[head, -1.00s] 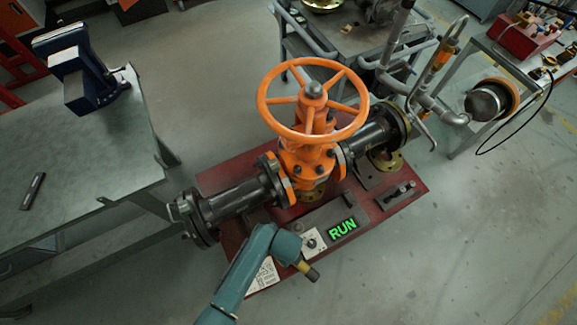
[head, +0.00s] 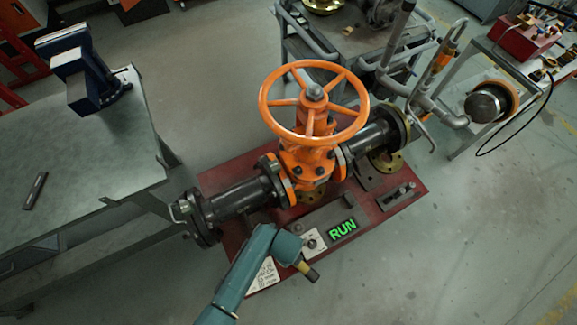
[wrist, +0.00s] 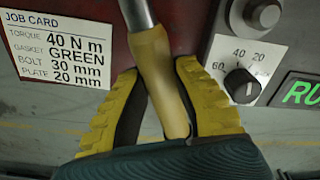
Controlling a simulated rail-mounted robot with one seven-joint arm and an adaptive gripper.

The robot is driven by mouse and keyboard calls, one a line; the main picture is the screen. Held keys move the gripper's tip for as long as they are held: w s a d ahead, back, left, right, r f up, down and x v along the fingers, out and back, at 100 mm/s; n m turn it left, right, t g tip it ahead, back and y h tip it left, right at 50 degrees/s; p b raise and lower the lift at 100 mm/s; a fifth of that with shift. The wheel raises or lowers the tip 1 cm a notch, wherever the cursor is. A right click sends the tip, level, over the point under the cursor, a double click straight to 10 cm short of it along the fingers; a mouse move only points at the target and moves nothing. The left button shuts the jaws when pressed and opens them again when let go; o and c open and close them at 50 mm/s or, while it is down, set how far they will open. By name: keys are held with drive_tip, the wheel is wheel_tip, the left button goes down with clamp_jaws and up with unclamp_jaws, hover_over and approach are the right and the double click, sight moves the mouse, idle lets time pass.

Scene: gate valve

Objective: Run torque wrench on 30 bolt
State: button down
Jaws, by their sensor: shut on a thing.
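In the wrist view my gripper (wrist: 158,72) has its yellow ridged fingers shut on a tan-yellow handle (wrist: 162,85) with a grey metal shaft beyond it. I take this as the torque wrench; its far end is out of view. In the head view my gripper (head: 307,268) is low, in front of the red base plate, near the control panel. The orange gate valve (head: 310,150) with its handwheel stands on the plate between two black flanged pipes. Bolts show at the flange (head: 280,180), but I cannot tell their sizes.
A job card (wrist: 55,48) reads torque 40 N m, gasket green, bolt 30 mm, plate 20 mm. A dial (wrist: 242,86) marked 20, 40, 60 sits beside a lit green RUN sign (head: 342,229). A workbench with a vise (head: 85,75) stands left; open floor lies right.

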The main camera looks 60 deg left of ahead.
drive_tip(key=shift+w+a+r, duration=0.1)
drive_tip(key=shift+w+r, duration=0.05)
drive_tip(key=shift+r, duration=0.15)
drive_tip(key=shift+r+p, duration=2)
drive_tip(key=shift+p, duration=0.4)
